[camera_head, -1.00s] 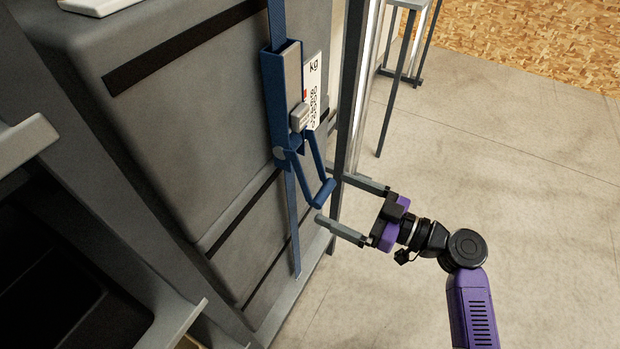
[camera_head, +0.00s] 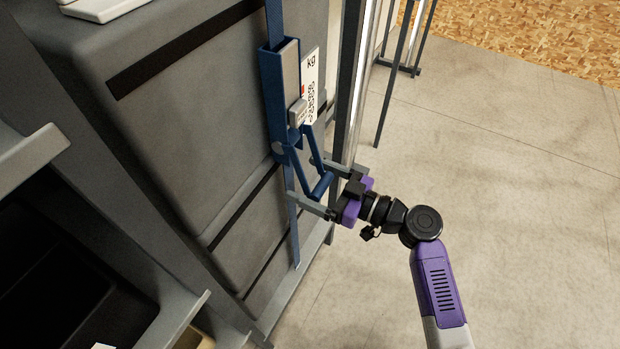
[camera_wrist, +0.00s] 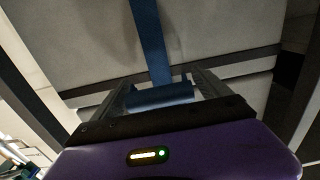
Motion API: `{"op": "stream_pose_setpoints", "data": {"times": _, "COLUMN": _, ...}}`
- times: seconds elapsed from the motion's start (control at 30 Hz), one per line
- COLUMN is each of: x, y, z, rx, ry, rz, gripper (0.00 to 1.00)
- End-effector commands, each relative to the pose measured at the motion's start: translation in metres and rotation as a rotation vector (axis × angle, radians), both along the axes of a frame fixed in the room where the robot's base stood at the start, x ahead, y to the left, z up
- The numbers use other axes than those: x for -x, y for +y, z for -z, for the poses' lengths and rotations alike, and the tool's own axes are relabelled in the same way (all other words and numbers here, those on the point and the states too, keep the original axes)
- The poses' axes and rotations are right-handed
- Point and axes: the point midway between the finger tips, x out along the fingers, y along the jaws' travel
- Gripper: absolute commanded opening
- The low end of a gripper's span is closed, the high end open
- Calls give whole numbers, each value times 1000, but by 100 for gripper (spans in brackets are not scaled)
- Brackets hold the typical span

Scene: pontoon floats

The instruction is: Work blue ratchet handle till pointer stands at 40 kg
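The blue ratchet handle (camera_head: 321,186) hangs low from the blue ratchet body (camera_head: 279,95) on the side of a grey float (camera_head: 180,120). My gripper (camera_head: 306,183) is open, with one finger on each side of the handle's crossbar. In the wrist view the blue crossbar (camera_wrist: 160,95) lies between the two fingers; I cannot tell whether they touch it. The white kg scale (camera_head: 311,85) is beside the ratchet body, with a small red pointer (camera_head: 303,90) at its left edge. The scale numbers are too small to read.
A blue strap (camera_head: 294,235) runs down the float below the ratchet. A grey metal upright (camera_head: 347,90) stands close to the right of the handle. Dark shelving (camera_head: 180,320) fills the lower left. The concrete floor (camera_head: 510,190) at right is open.

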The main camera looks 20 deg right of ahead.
Motion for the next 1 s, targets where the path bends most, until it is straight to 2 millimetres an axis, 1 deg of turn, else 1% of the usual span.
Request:
{"op": "stream_pose_setpoints", "data": {"times": 0.03, "x": 0, "y": 0, "z": 0, "rx": 0, "ry": 0, "rz": 0, "gripper": 61}}
{"op": "stream_pose_setpoints", "data": {"times": 0.17, "x": 0, "y": 0, "z": 0, "rx": 0, "ry": 0, "rz": 0, "gripper": 35}}
{"op": "stream_pose_setpoints", "data": {"times": 0.2, "x": 0, "y": 0, "z": 0, "rx": 0, "ry": 0, "rz": 0, "gripper": 27}}
{"op": "stream_pose_setpoints", "data": {"times": 0.27, "x": 0, "y": 0, "z": 0, "rx": 0, "ry": 0, "rz": 0, "gripper": 16}}
{"op": "stream_pose_setpoints", "data": {"times": 0.3, "x": 0, "y": 0, "z": 0, "rx": 0, "ry": 0, "rz": 0, "gripper": 14}}
{"op": "stream_pose_setpoints", "data": {"times": 0.47, "x": 1, "y": -1, "z": -3, "rx": 6, "ry": 9, "rz": 0, "gripper": 14}}
{"op": "stream_pose_setpoints", "data": {"times": 0.67, "x": 7, "y": -5, "z": -11, "rx": 47, "ry": 63, "rz": 0, "gripper": 14}}
{"op": "stream_pose_setpoints", "data": {"times": 0.93, "x": 22, "y": -16, "z": -26, "rx": 167, "ry": 223, "rz": 0, "gripper": 14}}
{"op": "stream_pose_setpoints", "data": {"times": 1.0, "x": 27, "y": -20, "z": -26, "rx": 160, "ry": 226, "rz": 1, "gripper": 14}}
